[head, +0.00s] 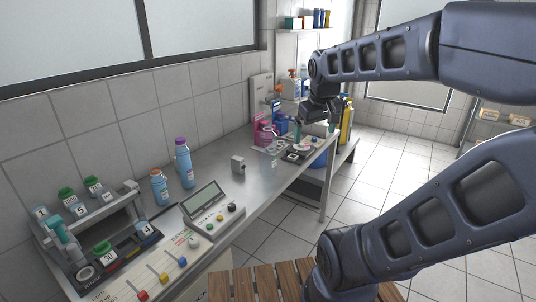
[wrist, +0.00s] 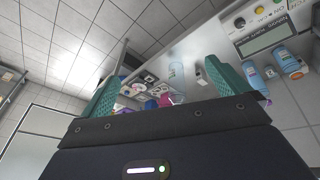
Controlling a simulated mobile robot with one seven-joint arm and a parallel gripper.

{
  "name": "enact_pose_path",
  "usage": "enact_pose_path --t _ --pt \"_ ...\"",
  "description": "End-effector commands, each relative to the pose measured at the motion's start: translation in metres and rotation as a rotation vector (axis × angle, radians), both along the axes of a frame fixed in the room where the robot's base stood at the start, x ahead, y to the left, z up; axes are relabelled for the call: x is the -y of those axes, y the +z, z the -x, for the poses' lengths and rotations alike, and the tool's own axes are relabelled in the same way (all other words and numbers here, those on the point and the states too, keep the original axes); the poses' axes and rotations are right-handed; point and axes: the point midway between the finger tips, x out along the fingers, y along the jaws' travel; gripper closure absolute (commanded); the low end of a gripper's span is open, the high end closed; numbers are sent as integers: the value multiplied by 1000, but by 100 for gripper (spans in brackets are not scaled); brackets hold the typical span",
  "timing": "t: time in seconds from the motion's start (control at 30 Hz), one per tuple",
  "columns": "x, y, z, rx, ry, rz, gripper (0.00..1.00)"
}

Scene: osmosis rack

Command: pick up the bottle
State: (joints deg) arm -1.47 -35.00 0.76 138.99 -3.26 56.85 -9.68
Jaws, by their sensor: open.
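Several bottles stand on the steel bench, and I cannot tell which one the task means. A clear bottle (head: 269,154) stands near the bench's middle; it also shows between the fingers in the wrist view (wrist: 177,75), some way off. A blue bottle with a purple cap (head: 185,166) and a shorter blue one with an orange cap (head: 159,188) stand at the left by the wall. Pink bottles (head: 263,133) stand farther back. My gripper (head: 315,128) is open and empty above the far part of the bench; its teal fingers spread wide in the wrist view (wrist: 165,68).
A rack with green-capped jars (head: 104,250) and a control panel with a display (head: 205,198) fill the near left bench. A small grey box (head: 238,164) and a tray of small items (head: 297,152) sit farther along. Yellow bottles (head: 346,120) stand behind my gripper.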

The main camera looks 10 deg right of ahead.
Motion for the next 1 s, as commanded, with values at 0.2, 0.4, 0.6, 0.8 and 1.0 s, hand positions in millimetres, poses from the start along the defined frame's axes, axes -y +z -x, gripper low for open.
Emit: enact_pose_path --t 0.2,0.4,0.6,0.8,1.0 --pt "-6 14 -55 -74 204 111 0" --pt "-14 20 -106 -142 391 204 0" --pt "-26 19 -159 -215 580 290 0" --pt "-40 10 -212 -288 770 367 0" --pt "-58 -6 -265 -365 962 438 0"
